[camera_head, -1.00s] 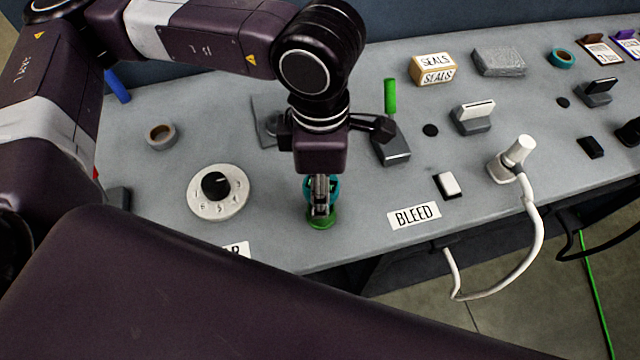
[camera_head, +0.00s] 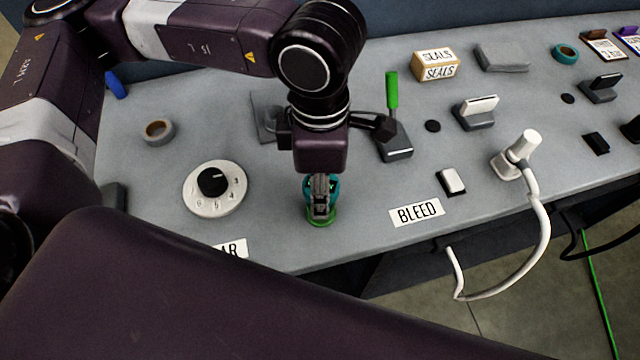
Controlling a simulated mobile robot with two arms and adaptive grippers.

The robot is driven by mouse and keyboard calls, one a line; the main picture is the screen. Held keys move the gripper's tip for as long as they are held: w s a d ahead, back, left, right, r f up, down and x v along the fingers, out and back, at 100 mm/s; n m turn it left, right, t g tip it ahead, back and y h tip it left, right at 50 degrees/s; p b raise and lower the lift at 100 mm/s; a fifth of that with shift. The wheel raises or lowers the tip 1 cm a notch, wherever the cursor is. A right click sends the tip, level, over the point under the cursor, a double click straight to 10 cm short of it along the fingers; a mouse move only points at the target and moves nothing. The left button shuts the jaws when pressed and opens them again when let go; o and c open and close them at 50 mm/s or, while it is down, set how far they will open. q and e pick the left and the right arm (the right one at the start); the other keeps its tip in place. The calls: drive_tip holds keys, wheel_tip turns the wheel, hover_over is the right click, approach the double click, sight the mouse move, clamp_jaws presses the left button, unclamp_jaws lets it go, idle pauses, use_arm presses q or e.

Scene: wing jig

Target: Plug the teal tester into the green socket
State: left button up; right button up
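The teal tester (camera_head: 335,187) stands upright at the green socket (camera_head: 320,221), near the bench's front edge. Its lower end meets the green ring with no clear gap, but how deep it sits is hidden. My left gripper (camera_head: 321,205) points straight down over it. The near finger covers the middle of the tester, with teal showing on both sides. The finger's knuckle bulges towards the camera, so the gripper looks opened around the tester; the far finger is hidden. My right gripper is out of view.
A white dial (camera_head: 230,197) lies left of the socket. A green-handled lever (camera_head: 392,92) stands behind to the right. A BLEED label (camera_head: 416,212), a rocker switch (camera_head: 451,181) and a white plug with cable (camera_head: 520,150) are on the right. My dark arm link fills the front.

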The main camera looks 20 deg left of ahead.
use_arm(q)
drive_tip(key=shift+f, duration=0.2)
drive_tip(key=o, duration=1.2)
wheel_tip(320, 180, up, 12)
drive_tip(key=shift+r, duration=0.1)
idle(0.3)
